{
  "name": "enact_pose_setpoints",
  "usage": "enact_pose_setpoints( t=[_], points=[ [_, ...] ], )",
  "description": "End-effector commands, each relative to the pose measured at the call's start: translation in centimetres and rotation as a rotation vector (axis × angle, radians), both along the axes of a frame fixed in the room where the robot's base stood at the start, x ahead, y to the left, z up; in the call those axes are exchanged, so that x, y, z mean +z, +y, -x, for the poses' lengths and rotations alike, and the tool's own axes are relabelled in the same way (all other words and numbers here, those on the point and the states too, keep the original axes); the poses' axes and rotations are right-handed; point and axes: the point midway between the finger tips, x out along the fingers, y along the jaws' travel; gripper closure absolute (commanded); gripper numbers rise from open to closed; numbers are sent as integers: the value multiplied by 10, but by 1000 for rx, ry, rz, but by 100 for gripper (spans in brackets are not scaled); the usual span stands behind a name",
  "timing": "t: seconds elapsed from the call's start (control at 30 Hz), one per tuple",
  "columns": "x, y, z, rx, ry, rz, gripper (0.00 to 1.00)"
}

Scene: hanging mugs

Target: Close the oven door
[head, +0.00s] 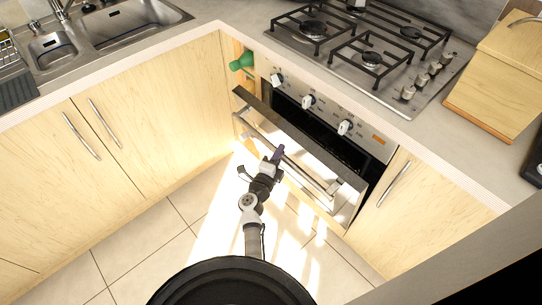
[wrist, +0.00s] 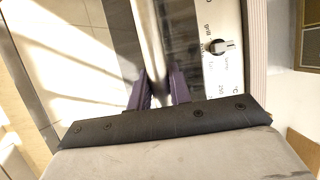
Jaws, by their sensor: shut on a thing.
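The oven door (head: 345,205) is partly open in the head view, its top edge tilted out from the oven front (head: 325,112). A dark gap shows between the door and the knob panel. A metal bar handle (head: 305,175) runs along the door's outer face. The exact finger contact is partly hidden by the gripper body.
A gas hob (head: 365,50) sits on the counter above the oven. Wooden cabinets flank the oven, with a handled cabinet door (head: 425,200) at right. A green bottle (head: 242,61) stands in a narrow opening left of the oven. The tiled floor (head: 150,240) in front is clear.

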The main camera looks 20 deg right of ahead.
Motion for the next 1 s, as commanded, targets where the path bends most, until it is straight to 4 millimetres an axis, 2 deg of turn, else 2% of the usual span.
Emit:
enact_pose_setpoints(
  t=[0.03,0.2,0.37,0.5,0.53,0.7,1.0],
  points=[
    [14,-16,-7,-2,2,-6,100],
    [21,-59,-23,0,0,-8,100],
    [25,-84,-32,3,2,-8,100],
    [24,-81,-31,5,3,-9,100],
    [24,-81,-31,5,3,-9,79],
    [24,-81,-31,4,3,-9,59],
    [24,-81,-29,2,3,-8,59]
  ],
)
